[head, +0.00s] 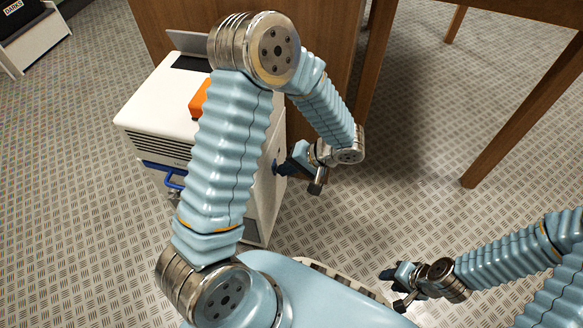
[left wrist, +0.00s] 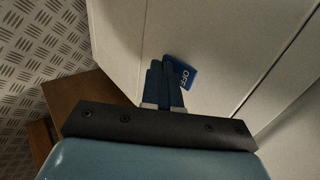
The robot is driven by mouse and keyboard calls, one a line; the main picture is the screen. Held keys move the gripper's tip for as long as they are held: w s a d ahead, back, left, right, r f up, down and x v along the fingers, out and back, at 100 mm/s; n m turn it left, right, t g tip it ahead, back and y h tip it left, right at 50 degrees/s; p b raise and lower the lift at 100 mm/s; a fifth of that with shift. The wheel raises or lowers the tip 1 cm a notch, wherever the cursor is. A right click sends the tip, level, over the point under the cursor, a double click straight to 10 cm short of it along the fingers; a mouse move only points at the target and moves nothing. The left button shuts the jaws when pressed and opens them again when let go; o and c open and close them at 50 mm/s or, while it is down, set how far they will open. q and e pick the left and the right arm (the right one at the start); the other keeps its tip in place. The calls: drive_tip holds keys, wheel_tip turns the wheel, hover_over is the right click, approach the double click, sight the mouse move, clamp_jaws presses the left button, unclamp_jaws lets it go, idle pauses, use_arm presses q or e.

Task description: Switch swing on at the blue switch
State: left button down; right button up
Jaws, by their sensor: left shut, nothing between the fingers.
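A white machine (head: 150,110) with a vented front stands left of centre, partly hidden behind my left arm. The blue switch (left wrist: 183,72) is on its pale side panel and carries the word OFF. In the left wrist view my left gripper (left wrist: 166,70) is shut and empty, its blue fingertips at the switch's left edge, covering part of it. I cannot tell whether they touch. In the head view my left gripper (head: 278,168) points at the machine's right side. My right gripper (head: 387,274) is low on the right, away from the machine; its finger gap is unclear.
A wooden table (head: 500,115) with legs stands at the right, and a brown wooden panel is behind. Patterned metal floor is open between.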

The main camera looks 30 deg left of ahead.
use_arm(q)
drive_tip(key=shift+a+f+y+b, duration=0.1)
drive_tip(key=shift+a+y+b, duration=0.05)
drive_tip(key=shift+y+b, duration=0.2)
drive_tip(key=shift+r+p, duration=0.35)
drive_tip(key=shift+r, duration=0.5)
